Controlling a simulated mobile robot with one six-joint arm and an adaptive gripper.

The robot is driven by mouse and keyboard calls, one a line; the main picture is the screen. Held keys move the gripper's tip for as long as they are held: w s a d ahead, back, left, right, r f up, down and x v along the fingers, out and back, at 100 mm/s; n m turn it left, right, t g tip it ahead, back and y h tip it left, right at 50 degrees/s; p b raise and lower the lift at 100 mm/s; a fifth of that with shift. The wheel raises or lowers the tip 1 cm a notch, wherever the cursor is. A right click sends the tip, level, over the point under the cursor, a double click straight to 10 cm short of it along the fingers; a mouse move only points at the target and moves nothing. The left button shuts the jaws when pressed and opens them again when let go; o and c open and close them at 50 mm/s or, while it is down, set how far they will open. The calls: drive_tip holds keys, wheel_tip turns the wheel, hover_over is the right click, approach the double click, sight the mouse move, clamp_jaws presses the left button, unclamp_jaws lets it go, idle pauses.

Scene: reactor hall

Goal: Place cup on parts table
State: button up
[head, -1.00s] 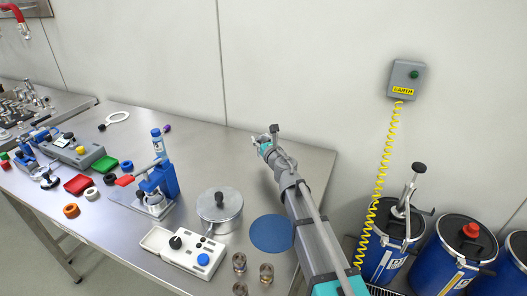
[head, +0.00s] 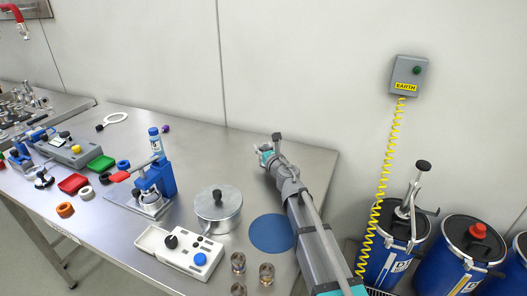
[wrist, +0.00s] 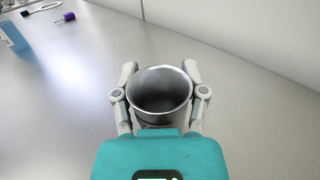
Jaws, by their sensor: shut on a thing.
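A metal cup (wrist: 160,92) sits upright between the two fingers of my gripper (wrist: 160,100) in the wrist view; the fingers are shut on its sides. The cup's mouth faces the camera and its inside looks empty. In the head view my gripper (head: 265,153) is over the back right part of the steel parts table (head: 235,150), and the cup is mostly hidden there by my arm. I cannot tell whether the cup's base touches the table.
A lidded pot (head: 218,205), a blue round mat (head: 272,233), a white control box (head: 182,250) and several small glass jars (head: 238,262) stand nearer the front. A blue press (head: 155,185) is further left. The wall (head: 300,60) runs close behind. Table around my gripper is clear.

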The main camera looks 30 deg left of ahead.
drive_tip(key=shift+f, duration=0.15)
drive_tip(key=o, duration=1.2)
drive_tip(key=shift+c, duration=0.2)
drive_tip(key=shift+s+d, duration=0.15)
drive_tip(key=shift+d, duration=0.05)
drive_tip(key=v, duration=1.1)
drive_tip(key=shift+s+d, duration=0.2)
drive_tip(key=shift+s, duration=0.05)
